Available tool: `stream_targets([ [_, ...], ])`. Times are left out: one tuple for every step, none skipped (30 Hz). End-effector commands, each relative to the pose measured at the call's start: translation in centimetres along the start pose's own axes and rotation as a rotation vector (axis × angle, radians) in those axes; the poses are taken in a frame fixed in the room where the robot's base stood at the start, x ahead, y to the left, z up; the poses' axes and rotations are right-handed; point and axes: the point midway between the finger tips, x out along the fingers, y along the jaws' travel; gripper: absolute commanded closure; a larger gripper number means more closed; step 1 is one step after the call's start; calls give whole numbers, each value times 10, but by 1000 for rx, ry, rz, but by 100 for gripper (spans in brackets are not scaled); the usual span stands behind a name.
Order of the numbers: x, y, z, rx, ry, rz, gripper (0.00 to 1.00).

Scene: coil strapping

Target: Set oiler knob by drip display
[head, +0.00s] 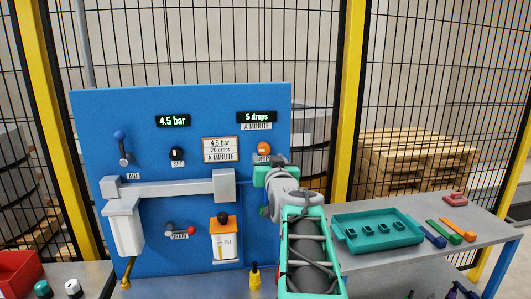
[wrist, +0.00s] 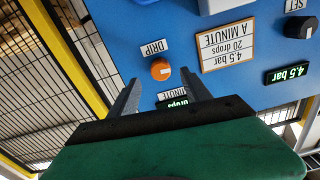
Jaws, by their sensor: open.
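The orange drip knob (head: 264,148) is on the upper right of the blue panel, by its DRIP label. In the wrist view, which is upside down, the knob (wrist: 160,70) shows a pale mark on its face. The drip display (head: 257,117) above it reads 5 drops a minute. A framed sign (head: 221,150) reads 4.5 bar, 20 drops a minute. My gripper (wrist: 161,91) is open and empty in front of the panel, its fingertips apart on either side of the knob's line and not closed on it. In the head view my arm partly covers the label.
The pressure display (head: 173,121) reads 4.5 bar. A teal tray (head: 377,233) lies on the right table.

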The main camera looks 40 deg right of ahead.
Motion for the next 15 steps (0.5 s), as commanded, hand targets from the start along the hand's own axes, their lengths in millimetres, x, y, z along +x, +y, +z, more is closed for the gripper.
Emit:
stream_targets([
  [11,-1,-2,1,-5,-2,44],
  [17,-1,-3,1,-5,-2,44],
  [25,-1,-2,1,-4,-1,44],
  [31,-1,-2,1,-5,-1,44],
  [36,-1,-2,1,-4,-1,44],
  [42,-1,-2,1,-5,-1,44],
  [46,-1,-2,0,-4,-1,44],
  [49,-1,-1,1,-5,-1,44],
  [52,-1,-1,0,-3,0,44],
  [53,0,-1,0,-3,0,44],
  [55,0,0,0,-3,0,44],
  [55,0,0,0,-3,0,44],
  [55,0,0,0,-3,0,44],
  [55,0,1,0,-2,0,44],
  [55,0,1,0,-2,0,44],
])
